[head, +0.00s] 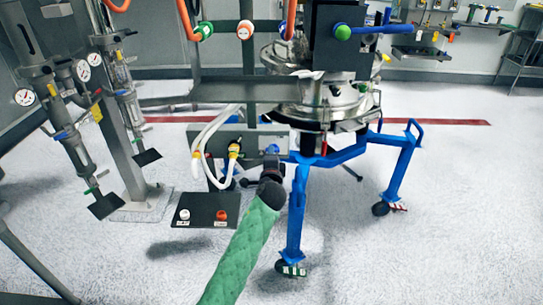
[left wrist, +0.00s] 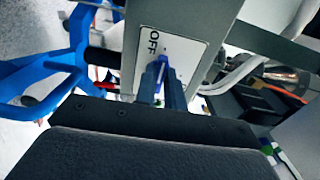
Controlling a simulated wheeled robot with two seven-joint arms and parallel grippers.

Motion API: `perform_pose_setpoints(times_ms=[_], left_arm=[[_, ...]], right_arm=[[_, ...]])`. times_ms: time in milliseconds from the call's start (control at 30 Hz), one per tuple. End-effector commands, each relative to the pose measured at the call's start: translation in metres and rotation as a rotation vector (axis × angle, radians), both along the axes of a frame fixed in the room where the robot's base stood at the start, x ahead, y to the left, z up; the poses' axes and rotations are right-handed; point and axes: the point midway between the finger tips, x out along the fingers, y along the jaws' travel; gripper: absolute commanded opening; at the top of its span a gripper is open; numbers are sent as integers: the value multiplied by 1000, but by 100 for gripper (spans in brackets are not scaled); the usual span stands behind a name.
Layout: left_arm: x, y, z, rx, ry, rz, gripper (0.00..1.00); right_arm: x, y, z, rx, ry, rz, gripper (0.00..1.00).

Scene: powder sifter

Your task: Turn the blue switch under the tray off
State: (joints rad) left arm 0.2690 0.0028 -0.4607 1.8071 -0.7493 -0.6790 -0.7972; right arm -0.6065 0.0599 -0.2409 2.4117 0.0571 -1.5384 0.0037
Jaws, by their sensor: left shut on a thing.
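The blue switch (left wrist: 163,64) shows in the left wrist view on a white plate (left wrist: 188,52) with the word OFF beside it. My left gripper's dark fingers (left wrist: 164,88) are shut on the switch and hide part of it. Its exact turn angle is hard to tell. In the head view my left gripper (head: 272,158) is at the right end of the grey box (head: 222,134), below the grey tray (head: 225,92). My green-sleeved arm comes up from the bottom. My right gripper is not in view.
A blue wheeled frame (head: 345,153) carries the round metal sifter (head: 330,95) just right of my gripper. White hoses (head: 200,140) hang at the box's front. A black panel (head: 206,208) with a white and a red button is at lower left. The right floor is clear.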

Motion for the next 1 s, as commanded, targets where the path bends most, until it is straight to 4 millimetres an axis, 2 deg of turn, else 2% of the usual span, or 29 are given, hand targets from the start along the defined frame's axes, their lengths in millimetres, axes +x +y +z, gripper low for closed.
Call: perform_pose_setpoints(times_ms=[300, 333, 433, 767, 867, 1000], left_arm=[[0, 1, -2, -1, 4, 1, 0], [0, 1, -2, -1, 4, 1, 13], [0, 0, -2, -1, 3, 1, 32], [-2, 0, -1, -1, 1, 0, 33], [-10, 0, -2, -2, 2, 1, 33], [-31, 0, -3, -3, 2, 0, 33]], right_arm=[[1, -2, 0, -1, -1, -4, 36], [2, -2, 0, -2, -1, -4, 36], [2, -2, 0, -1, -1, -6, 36], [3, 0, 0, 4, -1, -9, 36], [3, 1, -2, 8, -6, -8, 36], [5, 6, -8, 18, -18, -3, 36]])
